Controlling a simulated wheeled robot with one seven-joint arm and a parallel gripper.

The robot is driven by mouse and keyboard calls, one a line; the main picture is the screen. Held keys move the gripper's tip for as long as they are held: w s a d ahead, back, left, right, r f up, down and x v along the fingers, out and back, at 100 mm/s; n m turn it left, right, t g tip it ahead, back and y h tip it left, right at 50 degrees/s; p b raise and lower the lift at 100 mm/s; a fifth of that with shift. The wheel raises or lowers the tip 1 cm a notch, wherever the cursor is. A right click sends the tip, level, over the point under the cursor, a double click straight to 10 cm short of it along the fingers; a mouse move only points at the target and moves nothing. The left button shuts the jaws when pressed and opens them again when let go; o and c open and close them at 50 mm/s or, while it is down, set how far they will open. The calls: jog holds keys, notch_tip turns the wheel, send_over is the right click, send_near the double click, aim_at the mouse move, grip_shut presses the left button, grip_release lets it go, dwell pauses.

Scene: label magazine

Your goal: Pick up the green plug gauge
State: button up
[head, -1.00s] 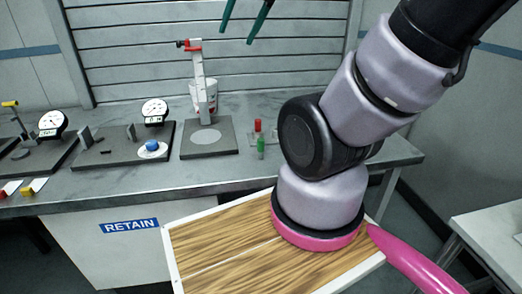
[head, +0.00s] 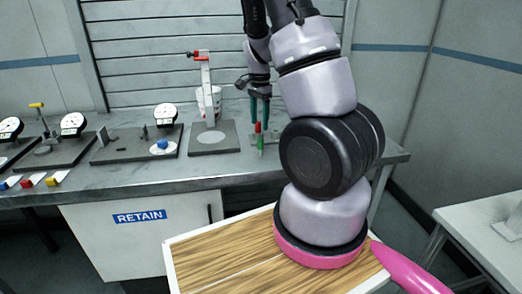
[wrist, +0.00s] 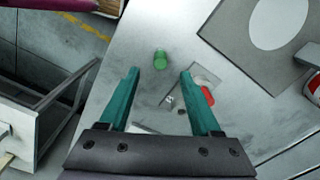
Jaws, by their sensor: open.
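The green plug gauge (head: 261,147) stands upright on the grey bench near its front edge, in front of the red plug gauge (head: 258,127). In the wrist view the green plug gauge (wrist: 160,58) shows from above, just beyond my fingertips and between their lines. My gripper (head: 260,118) points down over the bench close to the gauges, with teal fingers apart. In the wrist view my gripper (wrist: 159,72) is open and empty. The red gauge (wrist: 207,95) is partly hidden by the right finger there.
A grey base plate with a red-topped stand (head: 205,75) is left of the gauges, with a white cup (head: 215,98) behind it. Dial gauge fixtures (head: 165,115) sit further left. A small plate (wrist: 200,75) lies beside the red gauge.

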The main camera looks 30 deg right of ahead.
send_over(261, 148)
jog(key=f, duration=0.5)
jog(key=shift+w+f, duration=0.35)
jog(key=shift+w, duration=0.05)
jog(key=shift+w+d+f, duration=0.1)
jog(key=shift+f, duration=1.3)
jog(key=shift+w+d+f, duration=0.1)
jog(key=shift+f, duration=1.25)
jog(key=shift+c, duration=0.3)
grip_shut()
